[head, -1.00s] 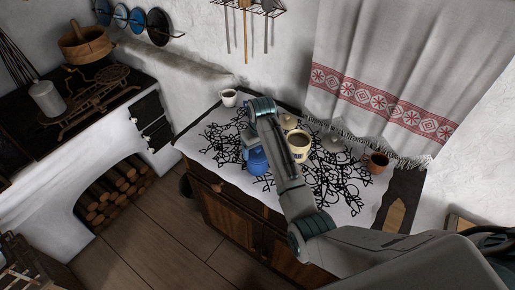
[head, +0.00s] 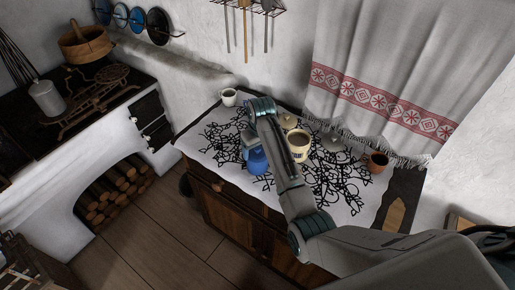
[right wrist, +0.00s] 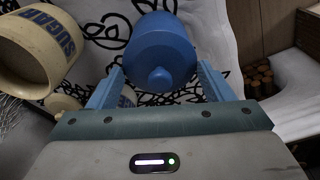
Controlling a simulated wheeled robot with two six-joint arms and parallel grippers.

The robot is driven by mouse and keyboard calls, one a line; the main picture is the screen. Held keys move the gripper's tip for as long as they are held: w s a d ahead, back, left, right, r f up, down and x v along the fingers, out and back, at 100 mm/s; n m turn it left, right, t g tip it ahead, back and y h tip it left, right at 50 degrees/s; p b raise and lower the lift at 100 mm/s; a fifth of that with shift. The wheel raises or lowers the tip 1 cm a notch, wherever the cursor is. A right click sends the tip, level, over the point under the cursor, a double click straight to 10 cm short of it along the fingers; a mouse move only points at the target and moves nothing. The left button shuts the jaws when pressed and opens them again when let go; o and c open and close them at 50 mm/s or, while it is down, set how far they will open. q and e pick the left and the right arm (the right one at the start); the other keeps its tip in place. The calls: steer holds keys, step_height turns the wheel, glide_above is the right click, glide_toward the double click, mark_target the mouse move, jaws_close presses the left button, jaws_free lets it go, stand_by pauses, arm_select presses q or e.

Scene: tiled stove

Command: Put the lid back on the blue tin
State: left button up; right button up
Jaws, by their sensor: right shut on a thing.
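The blue tin (head: 258,163) stands on the white and black cloth, below my right gripper (head: 249,148). The gripper hides the tin's top in the head view. In the right wrist view, the round blue lid (right wrist: 161,55) has its knob facing the camera. The right gripper's light blue fingers (right wrist: 160,80) flank it and are shut on its rim. The lid lines up with the tin, but I cannot tell whether it rests fully on it. My left gripper is not in view.
A cream sugar pot (head: 299,145) stands open close to the right of the arm. Two pale knobbed lids (head: 289,121) (head: 332,142) lie near it. A white mug (head: 229,97) stands at the back left, a brown pot (head: 377,162) at the right.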

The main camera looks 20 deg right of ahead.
steer(key=o, duration=1)
steer(key=shift+o, duration=0.3)
steer(key=shift+r, duration=3.5)
jaws_close()
steer(key=shift+f, duration=0.1)
